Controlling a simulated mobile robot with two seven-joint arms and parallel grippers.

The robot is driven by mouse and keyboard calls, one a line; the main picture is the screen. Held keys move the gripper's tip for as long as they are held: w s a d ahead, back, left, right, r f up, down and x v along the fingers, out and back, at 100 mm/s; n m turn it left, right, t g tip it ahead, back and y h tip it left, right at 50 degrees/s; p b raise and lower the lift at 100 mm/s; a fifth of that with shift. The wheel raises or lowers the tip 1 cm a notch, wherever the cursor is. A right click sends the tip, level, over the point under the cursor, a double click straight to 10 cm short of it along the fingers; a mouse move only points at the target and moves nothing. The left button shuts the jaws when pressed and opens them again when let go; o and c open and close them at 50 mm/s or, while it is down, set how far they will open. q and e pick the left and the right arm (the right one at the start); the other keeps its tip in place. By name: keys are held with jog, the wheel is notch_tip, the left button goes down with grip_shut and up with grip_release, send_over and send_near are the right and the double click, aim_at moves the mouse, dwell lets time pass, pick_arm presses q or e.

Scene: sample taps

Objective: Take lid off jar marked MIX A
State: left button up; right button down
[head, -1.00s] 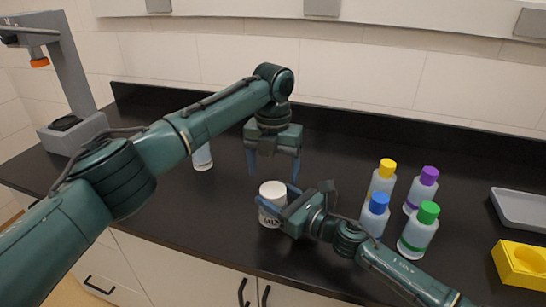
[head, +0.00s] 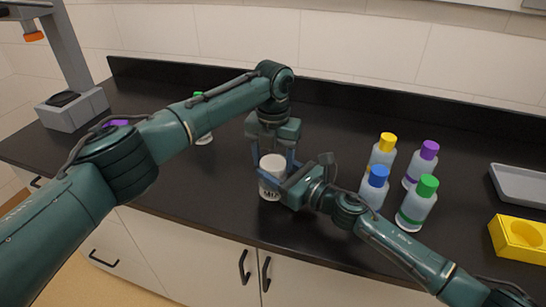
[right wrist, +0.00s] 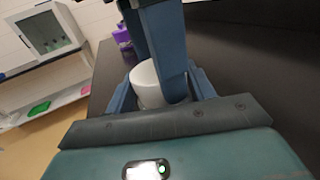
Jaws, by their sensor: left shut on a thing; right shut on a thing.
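The jar (head: 270,189) stands upright near the counter's front edge, with a white lid (head: 273,162) on top. Dark print shows on its side, too small to read surely. My left gripper (head: 272,165) comes down from above and is shut on the lid, a finger on each side. My right gripper (head: 273,180) reaches in from the right, low, and is shut on the jar's body. In the right wrist view the white lid (right wrist: 148,80) shows between blue fingers, which partly hide it. The lid looks seated on the jar.
Bottles with yellow (head: 387,140), purple (head: 429,148), blue (head: 378,176) and green (head: 427,187) caps stand right of the jar. Farther right are a grey tray (head: 515,196) and a yellow holder (head: 509,251). A green-capped bottle (head: 204,138) stands behind my left arm. A grey stand (head: 75,108) is at left.

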pick_arm(q)
jog(key=c, duration=0.4)
jog(key=o, duration=1)
jog(key=shift+o, duration=0.2)
